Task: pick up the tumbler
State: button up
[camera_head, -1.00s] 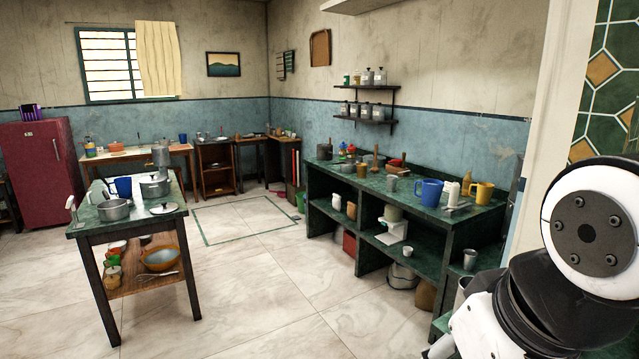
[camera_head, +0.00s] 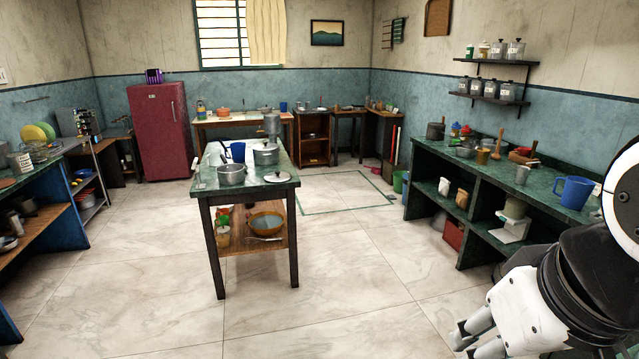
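A small grey metal cup (camera_head: 522,174), which looks like a tumbler, stands upright on the green counter (camera_head: 480,172) at the right, left of a large blue mug (camera_head: 572,192). My gripper (camera_head: 462,343) is low at the bottom right, in front of the counter and well apart from the cup. Its two fingers look spread, with nothing seen between them. My arm hides the near end of the counter.
A green-topped table (camera_head: 200,186) with pots stands mid-room. Shelves and a blue-sided counter (camera_head: 65,222) line the left. A red fridge (camera_head: 160,130) is at the back. The tiled floor (camera_head: 340,275) between table and right counter is clear.

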aim_at(522, 173)
jog(key=i+j, duration=0.15)
jog(key=i, duration=0.3)
jog(key=i+j+z, duration=0.1)
jog(key=i, duration=0.35)
jog(key=i+j, duration=0.25)
jog(key=i, duration=0.2)
jog(key=i+j+z, duration=0.1)
jog(key=i, duration=0.35)
jog(key=i+l+z, duration=0.1)
jog(key=i+z, duration=0.15)
jog(key=i, duration=0.3)
jog(key=i+z, duration=0.3)
jog(key=i, duration=0.25)
jog(key=i+j+z, duration=0.1)
jog(key=i+z, duration=0.15)
jog(key=i, duration=0.3)
jog(key=i+j+z, duration=0.3)
jog(key=i, duration=0.25)
jog(key=i+j+z, duration=0.25)
jog(key=i, duration=0.25)
jog(key=i+j+z, duration=0.1)
jog(key=i+z, duration=0.2)
jog(key=i, duration=0.15)
jog(key=i+j+z, duration=0.25)
jog(key=i+j, duration=0.1)
jog(key=i, duration=0.1)
